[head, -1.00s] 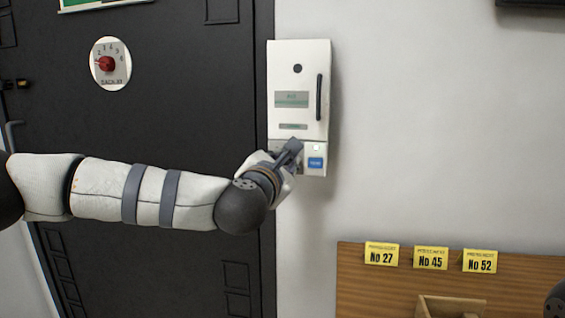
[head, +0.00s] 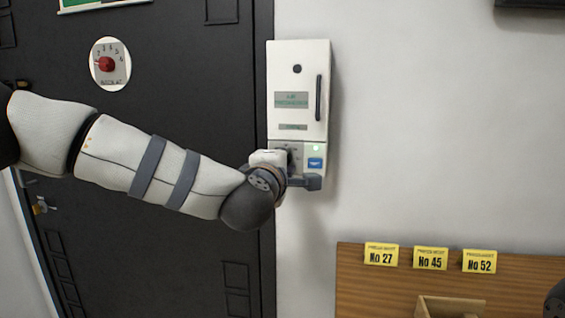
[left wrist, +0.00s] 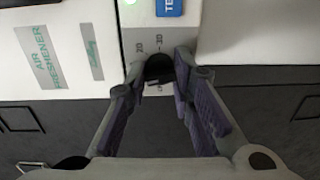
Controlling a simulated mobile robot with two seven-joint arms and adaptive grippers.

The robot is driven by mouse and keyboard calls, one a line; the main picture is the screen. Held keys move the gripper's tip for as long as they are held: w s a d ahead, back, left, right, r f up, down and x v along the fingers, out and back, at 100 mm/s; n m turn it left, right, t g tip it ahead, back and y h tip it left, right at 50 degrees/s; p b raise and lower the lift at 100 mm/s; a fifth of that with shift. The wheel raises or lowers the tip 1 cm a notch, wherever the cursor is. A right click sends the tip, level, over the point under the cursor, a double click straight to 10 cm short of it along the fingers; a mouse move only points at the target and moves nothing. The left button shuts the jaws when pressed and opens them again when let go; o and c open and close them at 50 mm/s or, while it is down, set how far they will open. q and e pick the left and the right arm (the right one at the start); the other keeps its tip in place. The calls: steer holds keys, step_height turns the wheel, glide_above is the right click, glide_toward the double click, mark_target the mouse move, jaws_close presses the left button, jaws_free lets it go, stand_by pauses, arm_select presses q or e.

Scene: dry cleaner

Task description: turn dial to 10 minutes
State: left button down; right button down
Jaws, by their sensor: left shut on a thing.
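The white air freshener box (head: 297,88) is fixed to the wall beside the dark door. In the head view my left gripper (head: 296,168) covers much of the lower panel, so the dial's pointer cannot be read. A green light (head: 316,148) glows above the blue button (head: 315,163).
A red knob (head: 105,64) on a round white plate is on the dark door (head: 190,110) at the upper left. A wooden board (head: 350,285) with yellow number cards (head: 430,258) is at the lower right. The white wall between is clear.

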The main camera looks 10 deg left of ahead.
arm_select(q)
steer(key=shift+m, duration=1)
steer(key=c, duration=1.4)
jaws_free()
steer(key=s, duration=1.2)
steer(key=shift+r, duration=0.35)
